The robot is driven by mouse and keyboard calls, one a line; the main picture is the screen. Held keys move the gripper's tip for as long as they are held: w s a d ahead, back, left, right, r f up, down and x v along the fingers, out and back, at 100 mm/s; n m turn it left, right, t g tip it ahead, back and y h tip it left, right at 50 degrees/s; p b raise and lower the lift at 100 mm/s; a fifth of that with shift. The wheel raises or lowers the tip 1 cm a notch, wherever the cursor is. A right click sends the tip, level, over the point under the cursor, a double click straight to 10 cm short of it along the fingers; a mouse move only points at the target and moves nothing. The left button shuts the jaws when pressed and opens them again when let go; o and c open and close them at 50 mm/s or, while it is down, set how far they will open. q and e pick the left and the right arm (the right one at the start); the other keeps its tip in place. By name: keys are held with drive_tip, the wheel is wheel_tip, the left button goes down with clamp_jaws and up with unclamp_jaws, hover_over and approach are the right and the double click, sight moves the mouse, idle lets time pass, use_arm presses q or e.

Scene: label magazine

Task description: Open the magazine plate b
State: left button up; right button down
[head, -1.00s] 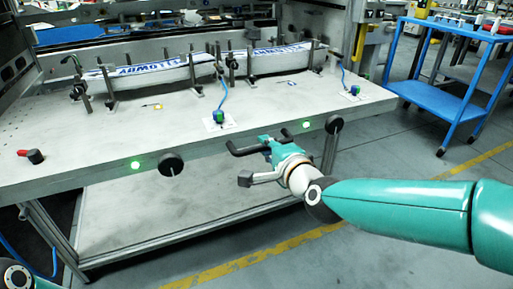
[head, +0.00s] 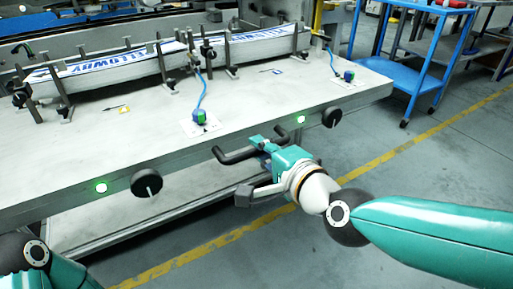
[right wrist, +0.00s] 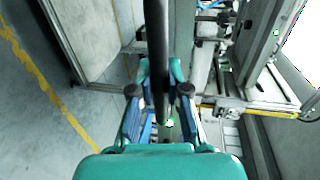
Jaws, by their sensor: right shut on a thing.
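The pale grey magazine plate (head: 150,125) has a front edge with round black knobs and green lights. It bears the stacks of printed labels (head: 120,68) between dark posts. No mark tells me which part is plate b. A black bar handle (head: 224,158) sticks out at the front edge. My right gripper (head: 263,145) is shut on this handle. In the right wrist view the bar (right wrist: 157,45) runs between the two fingers of the gripper (right wrist: 160,92). The handle's mounting is hidden. My left gripper is out of view; only part of its arm shows at the lower left.
A blue cart (head: 425,68) stands at the back right. Blue cables run to small green and blue fittings (head: 199,117) on the plate. A lower shelf and frame lie under the plate. The floor at the right, with its yellow line (head: 390,155), is clear.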

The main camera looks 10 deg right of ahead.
drive_tip(key=shift+f, duration=0.2)
drive_tip(key=c, duration=1.1)
unclamp_jaws()
drive_tip(key=shift+c, duration=0.2)
drive_tip(key=shift+r, duration=0.1)
drive_tip(key=shift+s, duration=0.1)
drive_tip(key=v, duration=1.1)
drive_tip(key=shift+s, duration=0.4)
drive_tip(key=shift+d, duration=0.15)
